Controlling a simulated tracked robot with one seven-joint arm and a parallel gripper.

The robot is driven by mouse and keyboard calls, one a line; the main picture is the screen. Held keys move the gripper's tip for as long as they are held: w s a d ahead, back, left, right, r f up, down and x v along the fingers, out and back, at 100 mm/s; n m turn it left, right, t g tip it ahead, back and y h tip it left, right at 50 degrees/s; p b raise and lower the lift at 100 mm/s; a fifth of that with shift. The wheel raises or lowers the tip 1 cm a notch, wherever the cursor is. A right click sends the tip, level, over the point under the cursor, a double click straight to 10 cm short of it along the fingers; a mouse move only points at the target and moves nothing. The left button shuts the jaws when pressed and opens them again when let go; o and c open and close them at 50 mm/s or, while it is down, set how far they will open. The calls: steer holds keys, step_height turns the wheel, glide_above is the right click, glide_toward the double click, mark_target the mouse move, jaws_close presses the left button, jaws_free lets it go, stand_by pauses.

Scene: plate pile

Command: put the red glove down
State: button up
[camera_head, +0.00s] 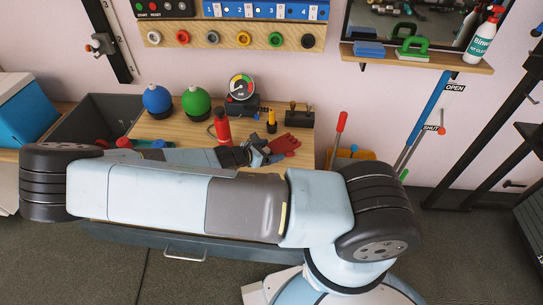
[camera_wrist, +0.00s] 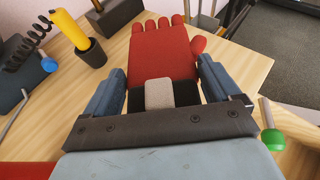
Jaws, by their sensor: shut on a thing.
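The red glove (camera_wrist: 160,50) lies flat in line with my gripper (camera_wrist: 160,95) in the wrist view, its fingers pointing away and its thumb to the right. Its dark cuff with a pale patch is between my two blue-grey fingers, which are shut on it. Wooden bench top (camera_wrist: 240,66) shows around and beyond the glove; I cannot tell whether the glove touches it. In the head view, the glove (camera_head: 284,144) shows small at the right part of the bench, just right of my gripper (camera_head: 262,152). My arm hides the front of the bench.
A yellow-handled tool in a black cup (camera_wrist: 92,52) stands left of the glove. A green-knobbed lever (camera_wrist: 272,138) is close at right. A red bottle (camera_head: 222,127), blue ball (camera_head: 157,99) and green ball (camera_head: 196,102) stand on the bench. Bare wood shows near the bench's right edge.

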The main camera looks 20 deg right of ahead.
steer(key=shift+w+d+f, duration=0.2)
steer(key=shift+w+f, duration=0.3)
steer(key=shift+f, duration=0.15)
steer(key=shift+w+d+f, duration=0.1)
steer(key=shift+w+f, duration=0.1)
steer(key=shift+f, duration=1.65)
steer(key=o, duration=0.8)
steer(key=v, duration=1.2)
steer(key=shift+r, duration=0.1)
